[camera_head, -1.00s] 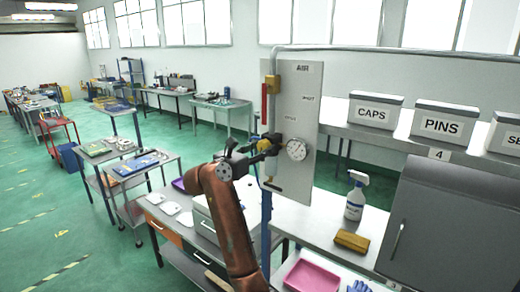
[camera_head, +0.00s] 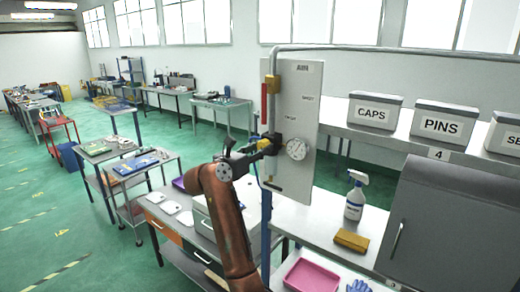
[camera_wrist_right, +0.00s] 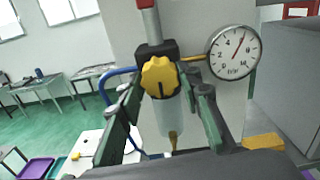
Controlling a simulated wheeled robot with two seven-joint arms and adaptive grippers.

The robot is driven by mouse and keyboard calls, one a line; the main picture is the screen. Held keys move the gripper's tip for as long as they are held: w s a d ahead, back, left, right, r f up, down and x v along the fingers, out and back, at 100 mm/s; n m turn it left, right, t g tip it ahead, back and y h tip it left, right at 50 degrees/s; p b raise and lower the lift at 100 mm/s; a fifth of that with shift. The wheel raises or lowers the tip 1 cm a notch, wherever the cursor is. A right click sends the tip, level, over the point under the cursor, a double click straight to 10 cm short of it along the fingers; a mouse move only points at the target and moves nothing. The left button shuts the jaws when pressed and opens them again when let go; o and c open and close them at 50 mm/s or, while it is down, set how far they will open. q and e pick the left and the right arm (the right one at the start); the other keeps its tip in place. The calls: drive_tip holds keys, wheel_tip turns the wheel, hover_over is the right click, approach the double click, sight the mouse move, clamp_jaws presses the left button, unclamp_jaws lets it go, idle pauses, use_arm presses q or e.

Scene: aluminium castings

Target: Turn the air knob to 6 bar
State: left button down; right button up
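The yellow air knob (camera_wrist_right: 160,77) sits on the front of the regulator, above its clear bowl. In the head view the knob (camera_head: 263,143) is small and partly covered by my right gripper (camera_head: 268,146). In the wrist view my right gripper (camera_wrist_right: 163,88) has its two fingers apart, one on each side of the knob, with what look like narrow gaps. The round white gauge (camera_wrist_right: 233,53) is right of the knob; its needle points up and slightly right, near the 6, though the figures are small. It also shows in the head view (camera_head: 297,149). My left gripper is out of view.
The grey AIR panel (camera_head: 303,95) stands behind the regulator with a pipe along its top. A blue hose (camera_wrist_right: 112,80) runs beside the left finger.

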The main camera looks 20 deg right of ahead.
drive_tip(key=o, duration=0.4)
drive_tip(key=v, duration=1.2)
